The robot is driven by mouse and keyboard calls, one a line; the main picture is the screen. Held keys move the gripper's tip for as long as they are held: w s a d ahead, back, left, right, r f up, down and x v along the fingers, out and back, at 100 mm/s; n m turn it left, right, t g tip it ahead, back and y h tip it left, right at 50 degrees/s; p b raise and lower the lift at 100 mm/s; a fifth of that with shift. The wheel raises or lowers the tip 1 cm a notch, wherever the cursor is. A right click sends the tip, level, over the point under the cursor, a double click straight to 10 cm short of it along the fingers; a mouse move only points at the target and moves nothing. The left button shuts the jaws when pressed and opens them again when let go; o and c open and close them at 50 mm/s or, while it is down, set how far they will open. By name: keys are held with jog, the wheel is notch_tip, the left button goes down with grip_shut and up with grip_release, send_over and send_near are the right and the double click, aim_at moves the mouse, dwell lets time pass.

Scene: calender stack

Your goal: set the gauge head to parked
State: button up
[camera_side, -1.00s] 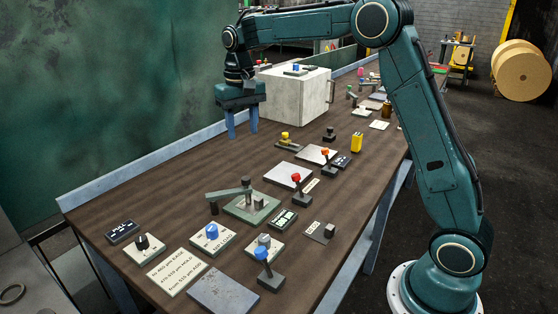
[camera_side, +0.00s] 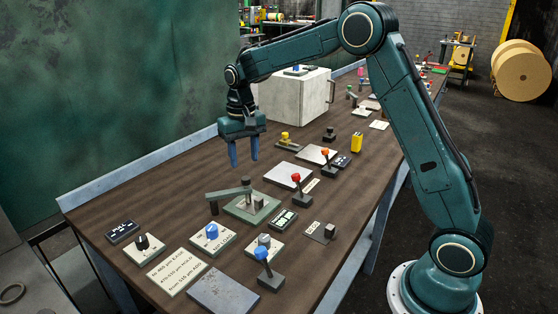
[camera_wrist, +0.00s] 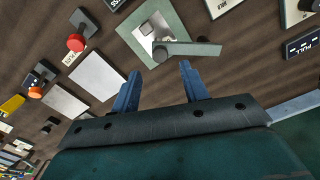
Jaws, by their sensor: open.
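What looks like the gauge head is a grey-green swing arm (camera_side: 228,194) pivoted on a green-edged plate (camera_side: 241,212) in the middle of the bench. In the side view the arm reaches left past the plate, with a dark block at its end. In the wrist view the arm (camera_wrist: 192,48) lies just beyond my fingertips, and the plate (camera_wrist: 128,27) is at top centre. No readable label marks a parked position. My gripper (camera_side: 244,164) is open and empty, pointing down above the bench behind the arm. Its two blue fingers (camera_wrist: 159,70) stand apart in the wrist view.
Red-knob (camera_side: 296,178) and orange-knob (camera_side: 325,154) levers stand to the right. A blue knob (camera_side: 211,231), black knob (camera_side: 142,242) and blue lever (camera_side: 263,255) are at the front. A pale box (camera_side: 292,96) stands behind my gripper. Bare bench lies left of the plate.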

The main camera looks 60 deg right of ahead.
aim_at(246, 178)
jog(key=shift+f, duration=3)
grip_shut()
